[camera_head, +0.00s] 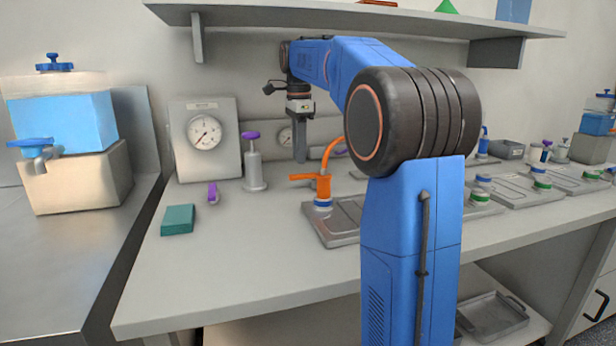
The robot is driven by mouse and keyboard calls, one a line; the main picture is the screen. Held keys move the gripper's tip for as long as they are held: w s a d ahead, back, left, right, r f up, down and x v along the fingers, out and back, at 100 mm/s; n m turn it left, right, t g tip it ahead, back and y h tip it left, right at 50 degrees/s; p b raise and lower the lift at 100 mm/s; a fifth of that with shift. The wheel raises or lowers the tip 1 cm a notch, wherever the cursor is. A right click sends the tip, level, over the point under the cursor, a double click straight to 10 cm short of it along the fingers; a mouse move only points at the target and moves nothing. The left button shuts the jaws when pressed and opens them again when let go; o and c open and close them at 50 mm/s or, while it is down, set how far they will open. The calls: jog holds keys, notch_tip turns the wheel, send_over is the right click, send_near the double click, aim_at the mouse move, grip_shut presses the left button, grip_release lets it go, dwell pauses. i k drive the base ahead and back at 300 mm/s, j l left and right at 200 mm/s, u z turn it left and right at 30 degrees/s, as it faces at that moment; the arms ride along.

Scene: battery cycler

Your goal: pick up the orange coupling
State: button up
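The orange coupling (323,189) stands upright on a blue and white fitting (323,204) at the left end of a grey metal tray (325,232). An orange lever sticks out to its left, and an orange curved piece rises from its top toward the right, partly behind my arm. My gripper (300,160) hangs pointing down, above the coupling in the picture and slightly to its left. It looks apart from the coupling. Its fingers are seen edge-on, so the gap between them cannot be told. Nothing visible hangs from it.
A grey gauge box (208,140), a purple-topped grey post (254,165), a small purple piece (213,193) and a teal block (178,220) stand on the bench to the left. A shelf (350,17) runs above. More trays with fittings (515,193) lie right. The front left bench is clear.

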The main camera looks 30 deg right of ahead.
aim_at(323, 182)
jog(key=k+l, duration=0.1)
jog(key=k, duration=0.4)
jog(key=k+l, duration=0.1)
jog(key=k, duration=0.4)
